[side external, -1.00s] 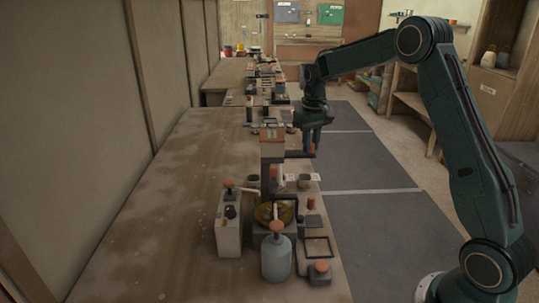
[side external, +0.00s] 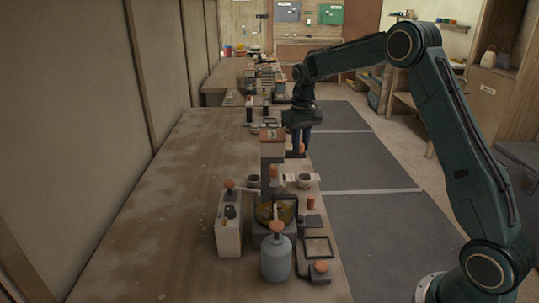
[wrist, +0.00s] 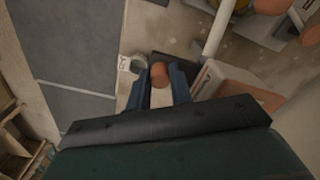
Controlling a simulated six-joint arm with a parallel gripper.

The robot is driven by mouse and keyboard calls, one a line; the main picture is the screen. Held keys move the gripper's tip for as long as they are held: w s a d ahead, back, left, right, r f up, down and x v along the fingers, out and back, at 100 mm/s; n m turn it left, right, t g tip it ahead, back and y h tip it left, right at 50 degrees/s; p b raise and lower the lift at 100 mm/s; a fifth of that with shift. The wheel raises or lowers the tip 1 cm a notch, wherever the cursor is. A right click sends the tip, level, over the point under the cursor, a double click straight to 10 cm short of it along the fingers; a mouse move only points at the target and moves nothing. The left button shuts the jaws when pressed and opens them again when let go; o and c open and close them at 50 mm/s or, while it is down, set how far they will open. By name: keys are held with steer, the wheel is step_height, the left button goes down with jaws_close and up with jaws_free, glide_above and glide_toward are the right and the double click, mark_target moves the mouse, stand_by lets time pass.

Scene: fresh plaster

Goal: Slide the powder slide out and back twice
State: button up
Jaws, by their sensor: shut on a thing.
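The powder dispenser (side external: 271,147) is a boxy tower with an orange-brown top, standing on the bench's right side in the side view. Its top also shows in the wrist view (wrist: 248,93). The powder slide's orange knob (wrist: 159,76) sits between the two blue fingers of my gripper (wrist: 161,70). My gripper (side external: 301,146) is shut on the knob, close to the right side of the tower. The slide's bar hardly shows in the side view, so the slide looks mostly in. My fingers partly hide the knob and bar.
The workbench (side external: 165,200) is clear on the left. A blue-grey bottle (side external: 276,260), a pale box (side external: 229,230), a round dish (side external: 262,212) and a dark frame (side external: 318,247) stand in front. A small cup (side external: 304,181) sits on a white card near the tower.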

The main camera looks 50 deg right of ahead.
steer(key=shift+d+r, duration=0.1)
steer(key=shift+d, duration=0.05)
steer(key=shift+s+d, duration=1.2)
steer(key=shift+w+a, duration=0.15)
stand_by(0.5)
steer(key=shift+w+a, duration=1.15)
steer(key=o, duration=0.7)
